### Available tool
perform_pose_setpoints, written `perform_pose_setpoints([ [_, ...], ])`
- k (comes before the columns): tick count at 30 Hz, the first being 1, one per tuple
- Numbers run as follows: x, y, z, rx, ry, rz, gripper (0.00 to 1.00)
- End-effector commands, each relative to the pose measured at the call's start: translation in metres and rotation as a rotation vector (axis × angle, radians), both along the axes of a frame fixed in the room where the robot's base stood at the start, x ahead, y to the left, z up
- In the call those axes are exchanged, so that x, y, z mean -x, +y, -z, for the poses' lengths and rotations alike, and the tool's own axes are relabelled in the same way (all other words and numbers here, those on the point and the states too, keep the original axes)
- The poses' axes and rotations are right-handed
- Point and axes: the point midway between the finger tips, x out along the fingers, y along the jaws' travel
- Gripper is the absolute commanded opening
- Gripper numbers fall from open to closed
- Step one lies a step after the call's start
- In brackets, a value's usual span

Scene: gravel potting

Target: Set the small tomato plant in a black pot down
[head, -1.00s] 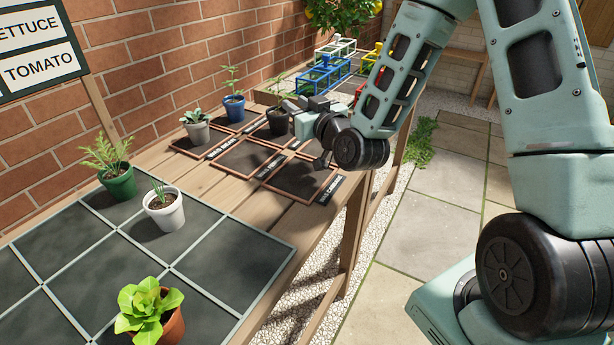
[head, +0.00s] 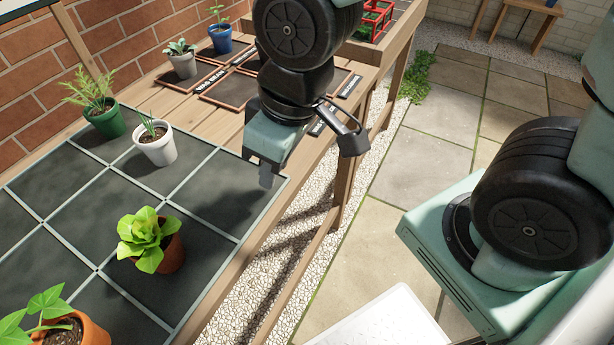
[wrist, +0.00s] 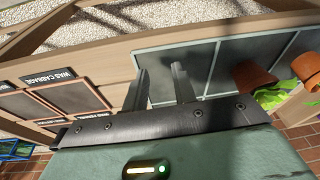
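The small tomato plant in the black pot shows in neither current view. In the head view my arm covers part of the framed squares (head: 235,88) at the back of the bench. My gripper (head: 267,176) hangs over the front right edge of the dark gridded mat (head: 215,190). In the wrist view my gripper (wrist: 160,88) has its two fingers apart, with only mat and wood seen between them. It holds nothing.
On the mat stand a green pot (head: 107,122), a white pot (head: 157,150) and a terracotta pot with lettuce (head: 170,252). Another terracotta pot (head: 92,335) is at bottom left. Grey (head: 184,66) and blue (head: 221,42) pots stand behind. The mat's right-hand squares are bare.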

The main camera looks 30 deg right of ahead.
Motion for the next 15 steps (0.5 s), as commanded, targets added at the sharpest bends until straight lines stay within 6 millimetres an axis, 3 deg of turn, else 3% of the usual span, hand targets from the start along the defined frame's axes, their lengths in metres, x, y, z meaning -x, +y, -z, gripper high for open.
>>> perform_pose_setpoints([
  [3,0.035,-0.007,-0.009,0.068,0.085,-0.022,0.27],
  [6,0.053,-0.012,-0.013,0.105,0.131,-0.032,0.27],
  [15,0.061,-0.015,-0.016,0.124,0.155,-0.033,0.27],
])
